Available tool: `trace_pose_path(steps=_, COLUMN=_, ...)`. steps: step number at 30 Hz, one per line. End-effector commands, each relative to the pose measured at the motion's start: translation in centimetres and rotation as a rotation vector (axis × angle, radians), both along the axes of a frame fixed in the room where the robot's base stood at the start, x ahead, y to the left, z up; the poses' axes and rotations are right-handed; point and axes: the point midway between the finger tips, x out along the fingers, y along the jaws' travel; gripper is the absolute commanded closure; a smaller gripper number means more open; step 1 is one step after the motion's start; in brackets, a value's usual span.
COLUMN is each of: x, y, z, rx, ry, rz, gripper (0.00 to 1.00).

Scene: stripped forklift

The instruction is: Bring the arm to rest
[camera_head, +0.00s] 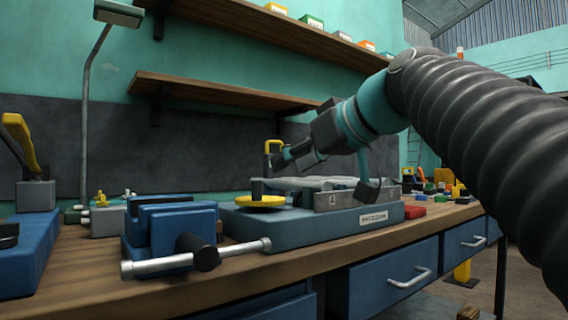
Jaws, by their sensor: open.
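My arm reaches in from the right edge, over the workbench. My gripper (322,177) is above the blue-grey fixture block (330,228). One dark finger points left and the other hangs down to the right, with a wide gap between them. The gripper is open, and I see nothing held in it. The lower fingertip is in front of the grey plate on the block in the picture; I cannot tell whether they touch. A yellow disc (260,201) with a dark knob lies on the block's left part.
A blue vise (170,232) with a silver handle stands at the front left of the wooden workbench (75,268). A blue lever tool (33,225) is at the far left. Small coloured parts lie on the right. Two shelves (215,92) hang on the wall above.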

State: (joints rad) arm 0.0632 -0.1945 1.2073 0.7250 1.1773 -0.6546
Motion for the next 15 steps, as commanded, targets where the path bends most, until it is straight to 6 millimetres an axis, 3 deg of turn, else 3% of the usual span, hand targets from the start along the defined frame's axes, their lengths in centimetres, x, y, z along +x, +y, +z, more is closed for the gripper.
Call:
trace_pose_path(steps=11, x=-0.2, y=-0.2, z=-0.6, rx=0.000, ry=0.021, rz=-0.016, gripper=0.52)
trace_pose_path(steps=15, x=-0.9, y=-1.1, z=-3.4, rx=-0.005, ry=0.111, rz=-0.085, gripper=0.52)
